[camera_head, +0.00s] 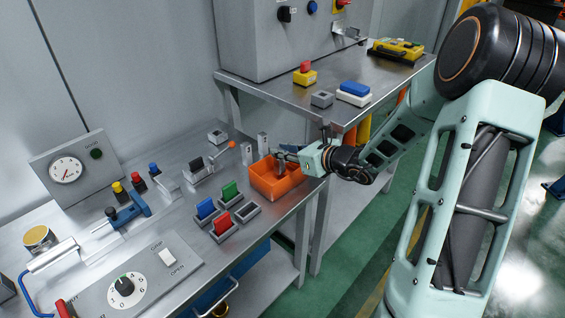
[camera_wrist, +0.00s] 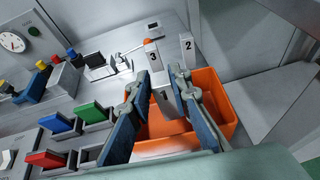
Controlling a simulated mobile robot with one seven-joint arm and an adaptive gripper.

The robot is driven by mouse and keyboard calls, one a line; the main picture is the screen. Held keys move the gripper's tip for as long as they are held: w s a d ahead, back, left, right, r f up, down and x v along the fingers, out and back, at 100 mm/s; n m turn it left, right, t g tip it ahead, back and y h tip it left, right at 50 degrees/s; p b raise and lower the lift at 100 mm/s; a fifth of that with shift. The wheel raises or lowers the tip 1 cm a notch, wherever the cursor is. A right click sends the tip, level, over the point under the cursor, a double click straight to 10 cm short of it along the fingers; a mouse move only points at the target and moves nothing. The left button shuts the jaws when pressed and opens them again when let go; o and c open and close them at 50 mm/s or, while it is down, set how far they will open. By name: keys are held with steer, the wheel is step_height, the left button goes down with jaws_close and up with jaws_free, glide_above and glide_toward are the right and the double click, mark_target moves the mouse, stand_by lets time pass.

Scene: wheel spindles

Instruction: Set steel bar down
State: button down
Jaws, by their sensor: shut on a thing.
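My gripper (camera_head: 283,156) is at the orange bin (camera_head: 262,186) near the right edge of the steel bench. In the wrist view my gripper (camera_wrist: 161,82) has its blue-grey fingers on both sides of a grey steel bar (camera_wrist: 166,103), shut on it. The bar hangs over the bin's opening. Whether its lower end touches the bin floor cannot be told. The orange bin also shows in the wrist view (camera_wrist: 222,108). Two similar upright grey blocks stand behind the bin, marked 3 (camera_wrist: 154,56) and 2 (camera_wrist: 188,47).
Left of the bin are small trays with blue (camera_head: 206,208), green (camera_head: 229,191) and red (camera_head: 222,223) blocks, and an empty tray (camera_head: 247,212). A lever with an orange knob (camera_head: 231,145) stands behind. A higher table (camera_head: 300,88) adjoins at the back right.

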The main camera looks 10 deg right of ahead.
mark_target(284, 161)
steer(key=shift+w+f, duration=0.3)
steer(key=shift+f, duration=0.05)
steer(key=shift+w+f+b, duration=0.1)
steer(key=shift+f+b, duration=0.35)
steer(key=shift+f, duration=1.1)
steer(key=shift+f, duration=0.25)
steer(key=c, duration=1.8)
jaws_free()
steer(key=shift+o, duration=0.2)
steer(key=shift+r, duration=0.1)
steer(key=shift+r, duration=0.2)
steer(key=p+v, duration=0.2)
steer(key=v, duration=1)
